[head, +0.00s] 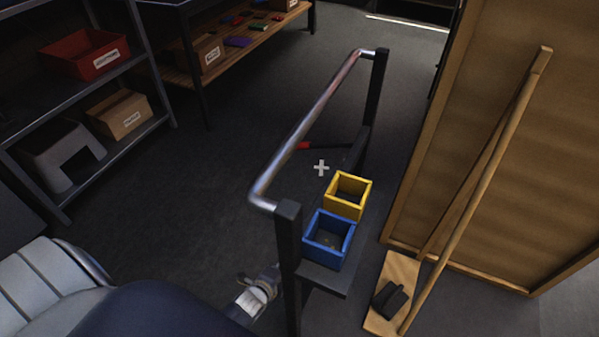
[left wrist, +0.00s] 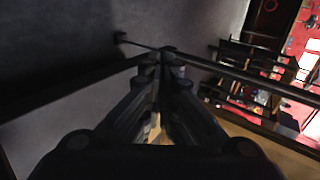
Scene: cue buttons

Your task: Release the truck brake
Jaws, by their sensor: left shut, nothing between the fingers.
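The truck is a dark frame with a shiny metal push bar (head: 309,117) between two black posts. A dark lever with a red tip (head: 304,146), which looks like the brake, sticks out to the left low at the far end of the truck. My left arm shows near the front post (head: 289,255); its gripper is hidden or unclear there in the head view. In the left wrist view my left gripper (left wrist: 160,58) is shut and empty, its fingertips together by dark bars. I cannot tell whether it touches them. My right gripper is out of view.
A blue bin (head: 328,240) and a yellow bin (head: 347,197) sit on the truck's shelf. A large wooden panel (head: 500,130) and a leaning pole (head: 480,190) stand at the right. Shelving with a red bin (head: 85,62) is at the left. Floor between is clear.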

